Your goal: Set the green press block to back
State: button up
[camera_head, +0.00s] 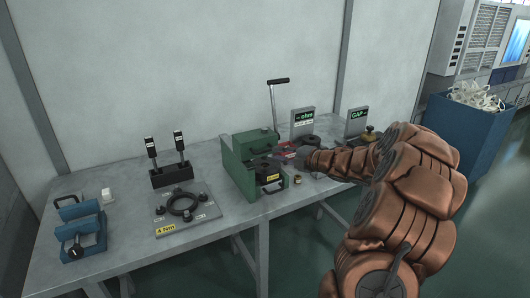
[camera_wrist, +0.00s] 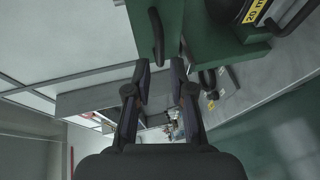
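The green press block (camera_head: 233,162) stands on the grey table, right of the table's middle. It has an upper green part with a small dark handle and a lower front with a black round piece and a yellow label. In the wrist view its green face (camera_wrist: 188,22) fills the top, and a black bar handle (camera_wrist: 157,35) shows on it. My gripper (camera_wrist: 159,68) is open, with its two fingertips apart just short of that handle and nothing between them. In the head view my gripper (camera_head: 302,156) is at the block's right side, partly hidden by my arm.
A black lever (camera_head: 277,81) rises behind the block. An "ohm" sign (camera_head: 303,115) and a "GAP" sign (camera_head: 357,114) stand to the right. A ring fixture (camera_head: 184,205), two upright black tools (camera_head: 167,157) and a blue clamp (camera_head: 80,228) are on the left.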

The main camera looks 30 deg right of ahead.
aim_at(265, 151)
jog(key=shift+p+x, duration=0.75)
jog(key=shift+x, duration=2.65)
grip_shut()
jog(key=shift+d, duration=0.1)
